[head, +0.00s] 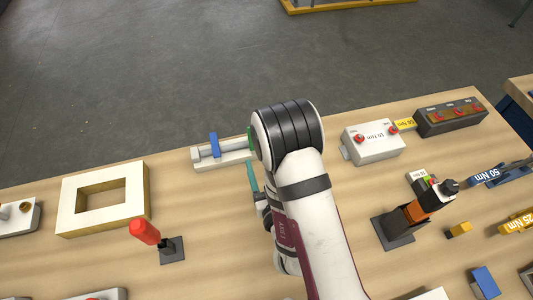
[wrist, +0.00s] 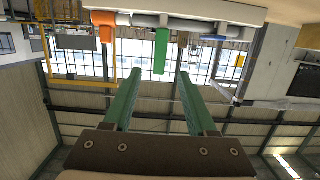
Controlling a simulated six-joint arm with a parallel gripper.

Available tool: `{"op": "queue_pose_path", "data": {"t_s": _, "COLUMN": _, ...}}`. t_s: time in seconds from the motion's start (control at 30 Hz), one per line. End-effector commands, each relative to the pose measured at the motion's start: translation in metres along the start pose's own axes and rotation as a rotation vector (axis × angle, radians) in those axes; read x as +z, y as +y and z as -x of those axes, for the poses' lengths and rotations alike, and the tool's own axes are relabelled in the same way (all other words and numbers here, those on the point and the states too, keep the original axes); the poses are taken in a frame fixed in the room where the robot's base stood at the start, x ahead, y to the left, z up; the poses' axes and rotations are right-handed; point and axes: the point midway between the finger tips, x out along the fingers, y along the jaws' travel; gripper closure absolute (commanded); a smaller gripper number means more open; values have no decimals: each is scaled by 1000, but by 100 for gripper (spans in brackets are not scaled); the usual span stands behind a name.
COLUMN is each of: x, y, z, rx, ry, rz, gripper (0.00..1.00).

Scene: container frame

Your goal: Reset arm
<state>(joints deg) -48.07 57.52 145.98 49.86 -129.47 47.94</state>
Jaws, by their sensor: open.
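My gripper (wrist: 158,75) is open in the wrist view, with its two green fingers apart and nothing held between them. In the head view my white arm reaches over the table (head: 190,260) and hides most of the gripper. Only a teal finger (head: 253,177) shows at the arm's left side, above the table. The wrist view looks upside down, towards the hall windows. A green block (wrist: 161,50) and an orange block (wrist: 103,30) stick out from a white bar (wrist: 185,20) beyond the fingertips.
A pale rectangular frame (head: 75,210) and a red-handled tool (head: 145,232) lie left of my arm. A slide fixture with a blue piece (head: 214,145) stands behind. To the right are a white button box (head: 372,146), a dark box (head: 450,118) and an orange-black tool (head: 418,208).

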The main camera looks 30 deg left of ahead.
Motion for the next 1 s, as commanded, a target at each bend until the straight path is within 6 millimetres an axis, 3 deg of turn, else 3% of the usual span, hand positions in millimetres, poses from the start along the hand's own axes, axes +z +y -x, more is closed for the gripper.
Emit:
{"op": "queue_pose_path", "data": {"t_s": 0.13, "x": -1, "y": 1, "z": 0, "rx": 5, "ry": -1, "rz": -3, "gripper": 43}}
{"op": "queue_pose_path", "data": {"t_s": 0.2, "x": -6, "y": 15, "z": -4, "rx": 49, "ry": -9, "rz": -37, "gripper": 43}}
{"op": "queue_pose_path", "data": {"t_s": 0.27, "x": -16, "y": 43, "z": -8, "rx": 139, "ry": -36, "rz": -106, "gripper": 43}}
{"op": "queue_pose_path", "data": {"t_s": 0.33, "x": -26, "y": 86, "z": -8, "rx": 274, "ry": -99, "rz": -227, "gripper": 43}}
{"op": "queue_pose_path", "data": {"t_s": 0.4, "x": -32, "y": 124, "z": 3, "rx": 395, "ry": -198, "rz": -360, "gripper": 43}}
{"op": "queue_pose_path", "data": {"t_s": 0.47, "x": -34, "y": 146, "z": 20, "rx": 472, "ry": -298, "rz": -466, "gripper": 43}}
{"op": "queue_pose_path", "data": {"t_s": 0.57, "x": -38, "y": 166, "z": 61, "rx": 558, "ry": -481, "rz": -616, "gripper": 43}}
{"op": "queue_pose_path", "data": {"t_s": 0.67, "x": -44, "y": 166, "z": 118, "rx": 614, "ry": -675, "rz": -746, "gripper": 43}}
{"op": "queue_pose_path", "data": {"t_s": 0.83, "x": -60, "y": 132, "z": 229, "rx": 685, "ry": -978, "rz": -951, "gripper": 43}}
{"op": "queue_pose_path", "data": {"t_s": 0.9, "x": -67, "y": 113, "z": 265, "rx": 706, "ry": -1064, "rz": -1028, "gripper": 43}}
{"op": "queue_pose_path", "data": {"t_s": 1.0, "x": -74, "y": 90, "z": 296, "rx": 724, "ry": -1141, "rz": -1112, "gripper": 43}}
